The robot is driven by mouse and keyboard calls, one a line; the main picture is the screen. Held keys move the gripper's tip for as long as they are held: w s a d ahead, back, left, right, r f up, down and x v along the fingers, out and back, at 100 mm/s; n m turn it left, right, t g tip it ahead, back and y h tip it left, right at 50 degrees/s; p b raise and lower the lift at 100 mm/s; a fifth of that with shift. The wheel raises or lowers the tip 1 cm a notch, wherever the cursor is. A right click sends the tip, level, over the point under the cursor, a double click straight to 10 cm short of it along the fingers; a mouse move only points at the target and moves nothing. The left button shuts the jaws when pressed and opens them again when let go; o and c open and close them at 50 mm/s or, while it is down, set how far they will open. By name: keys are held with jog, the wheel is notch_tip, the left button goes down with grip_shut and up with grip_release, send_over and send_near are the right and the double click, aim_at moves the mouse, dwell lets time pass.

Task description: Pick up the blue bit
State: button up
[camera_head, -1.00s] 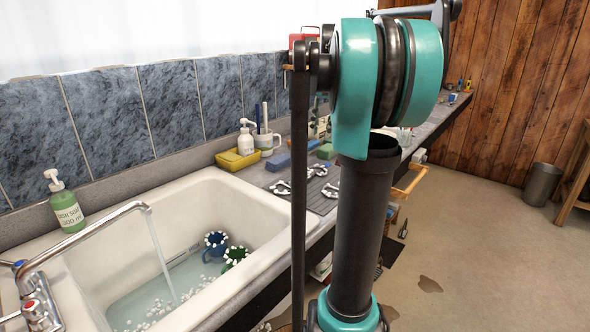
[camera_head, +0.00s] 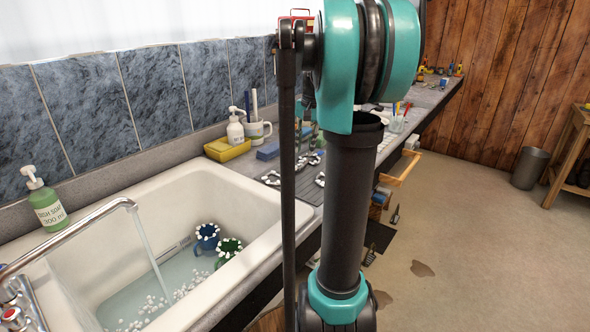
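I cannot make out a blue bit for certain. Several pale metal bits (camera_head: 271,178) lie on the counter right of the sink, by a dark ribbed mat (camera_head: 306,191); my arm covers part of this area, and their colours are hard to tell. A blue block (camera_head: 268,152) lies behind them. My arm stands upright across the middle of the view, with the bent joint at the top. My gripper is not in view.
The sink (camera_head: 232,198) holds water, a blue mug (camera_head: 206,237) and a green mug (camera_head: 229,250) under a running tap (camera_head: 130,204). Soap bottles, a yellow tub (camera_head: 228,149) and a white mug (camera_head: 258,131) line the back. Open floor (camera_head: 470,230) lies right, with a bin (camera_head: 530,168).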

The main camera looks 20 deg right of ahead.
aim_at(302, 163)
jog(key=shift+a+f, duration=0.2)
jog(key=shift+f, duration=1.15)
jog(key=shift+a+f, duration=0.2)
jog(key=shift+f, duration=1.15)
grip_shut()
